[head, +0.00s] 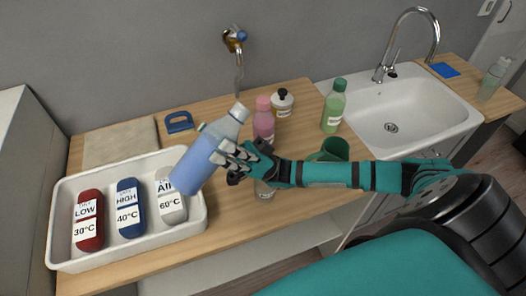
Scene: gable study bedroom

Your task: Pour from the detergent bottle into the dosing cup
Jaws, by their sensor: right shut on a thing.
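My right gripper (226,156) is shut on a blue bottle (203,157) with a pale, clear upper part. I take it for the detergent bottle. It leans, with its neck toward the upper right and its base toward the lower left, in front of the white tray's right end. A dark green cup (336,148) stands on the wooden counter behind my right forearm, which hides its lower part. It may be the dosing cup, but I cannot tell for sure. My left gripper is not in view.
The white tray (58,225) holds red, blue and white labelled containers. A pink bottle (263,120), a black-topped jar (282,104) and a green bottle (333,106) stand at the counter's back. A sink (420,108) lies right.

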